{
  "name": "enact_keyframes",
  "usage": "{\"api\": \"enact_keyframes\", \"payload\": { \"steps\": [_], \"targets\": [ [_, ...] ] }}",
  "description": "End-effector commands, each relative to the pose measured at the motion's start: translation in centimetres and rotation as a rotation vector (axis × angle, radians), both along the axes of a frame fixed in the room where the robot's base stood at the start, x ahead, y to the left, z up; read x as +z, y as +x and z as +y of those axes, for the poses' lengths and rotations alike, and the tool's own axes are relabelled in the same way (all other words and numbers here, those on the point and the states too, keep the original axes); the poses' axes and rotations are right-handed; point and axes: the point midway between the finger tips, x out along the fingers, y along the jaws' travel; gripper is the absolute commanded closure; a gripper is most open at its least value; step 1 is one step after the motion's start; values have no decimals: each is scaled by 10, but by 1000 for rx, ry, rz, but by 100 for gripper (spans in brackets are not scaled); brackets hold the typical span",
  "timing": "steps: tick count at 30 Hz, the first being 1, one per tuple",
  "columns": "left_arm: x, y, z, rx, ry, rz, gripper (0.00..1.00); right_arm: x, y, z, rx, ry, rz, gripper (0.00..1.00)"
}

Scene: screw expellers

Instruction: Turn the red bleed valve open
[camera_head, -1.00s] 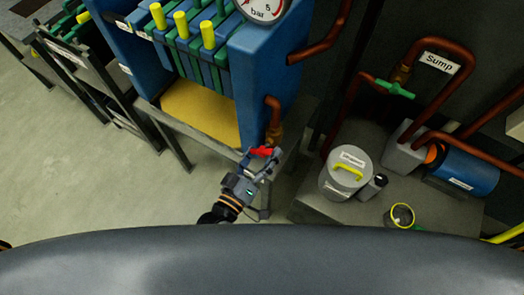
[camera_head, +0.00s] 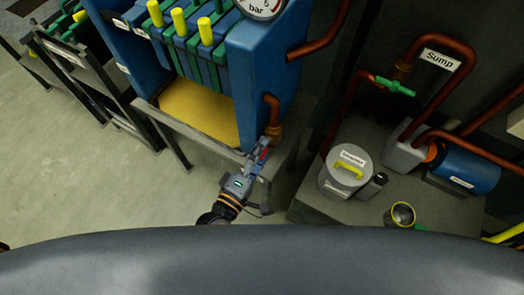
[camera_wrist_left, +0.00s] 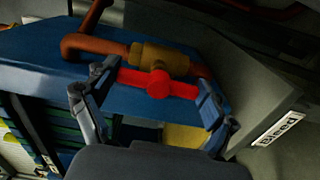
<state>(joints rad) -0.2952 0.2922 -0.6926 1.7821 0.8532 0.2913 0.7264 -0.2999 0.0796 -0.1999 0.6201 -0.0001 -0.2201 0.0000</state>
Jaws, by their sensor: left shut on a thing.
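The red bleed valve handle (camera_wrist_left: 157,84) lies across the left wrist view, roughly in line with the brass valve body (camera_wrist_left: 160,60) and copper pipe behind it. My left gripper (camera_wrist_left: 158,79) has one finger at each end of the handle and is shut on it. In the head view the gripper (camera_head: 261,158) is at the pipe end by the blue press, and only a little red of the handle (camera_head: 263,154) shows between its fingers. My right gripper is not in view.
A "Bleed" label (camera_wrist_left: 277,129) is on the grey surface at the right of the wrist view. The blue filter press (camera_head: 262,75) stands above. A grey lidded drum (camera_head: 345,172), an open can (camera_head: 401,215) and a sump pump (camera_head: 463,168) stand to the right. Floor at left is clear.

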Motion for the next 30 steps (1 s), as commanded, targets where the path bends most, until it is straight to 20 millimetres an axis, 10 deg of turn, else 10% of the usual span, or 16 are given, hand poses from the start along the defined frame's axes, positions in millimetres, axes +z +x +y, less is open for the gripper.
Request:
{"api": "enact_keyframes", "payload": {
  "steps": [20, 21, 22, 30],
  "targets": [
    [0, 0, 0, 1, -52, 30, 47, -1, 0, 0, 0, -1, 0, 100],
    [0, 0, 0, 1, -51, 29, 7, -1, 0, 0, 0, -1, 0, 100],
    [0, 0, 0, 1, -51, 29, 1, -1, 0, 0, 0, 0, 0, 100],
    [0, 0, 0, 0, -48, 28, 0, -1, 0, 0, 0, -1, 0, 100]
  ]
}}
